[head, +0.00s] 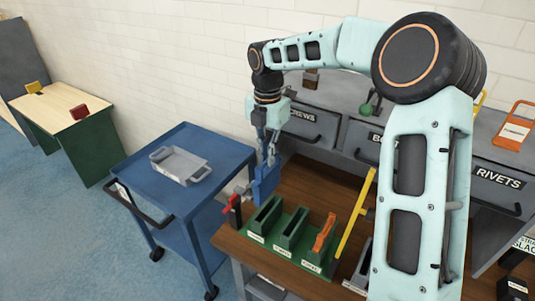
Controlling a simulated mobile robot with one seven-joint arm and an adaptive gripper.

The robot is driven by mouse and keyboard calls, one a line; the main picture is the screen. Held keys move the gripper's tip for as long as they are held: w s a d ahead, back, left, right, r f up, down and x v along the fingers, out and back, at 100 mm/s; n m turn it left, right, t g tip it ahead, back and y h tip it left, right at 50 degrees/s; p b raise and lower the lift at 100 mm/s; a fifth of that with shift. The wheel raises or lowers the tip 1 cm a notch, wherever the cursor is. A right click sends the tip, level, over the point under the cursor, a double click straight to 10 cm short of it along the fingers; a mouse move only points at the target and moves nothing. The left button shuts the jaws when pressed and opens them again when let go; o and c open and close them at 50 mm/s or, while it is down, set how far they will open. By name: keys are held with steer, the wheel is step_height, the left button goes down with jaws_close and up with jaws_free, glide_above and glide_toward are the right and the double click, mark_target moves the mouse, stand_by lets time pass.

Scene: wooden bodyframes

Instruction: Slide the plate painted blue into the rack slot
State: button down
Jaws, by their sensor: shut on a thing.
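My gripper (268,160) points down over the left part of the wooden workbench (318,187). It is shut on the blue plate (265,186), which hangs below the fingers, roughly upright. A green rack (285,240) with several slots and small white labels stands on the bench near its front edge. The blue plate is behind and above the rack's left part, and appears apart from it. An orange plate (324,232) stands in the rack's right slot. The left and middle slots look empty. The label text is too small to read for certain.
A red-handled clamp (232,205) is at the bench's left edge, close to the rack. A yellow bar (355,212) rises right of the rack. A blue cart (205,146) with a grey tray (180,165) stands left. Labelled drawers (310,122) line the back.

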mark_target(268, 170)
steer(key=shift+f+b, duration=1.35)
steer(key=shift+f, duration=1.55)
steer(key=shift+p, duration=0.85)
steer(key=shift+f+b, duration=1.95)
steer(key=shift+f, duration=1.75)
steer(key=shift+r, duration=0.2)
steer(key=shift+r+p, duration=2.6)
steer(key=shift+r, duration=0.6)
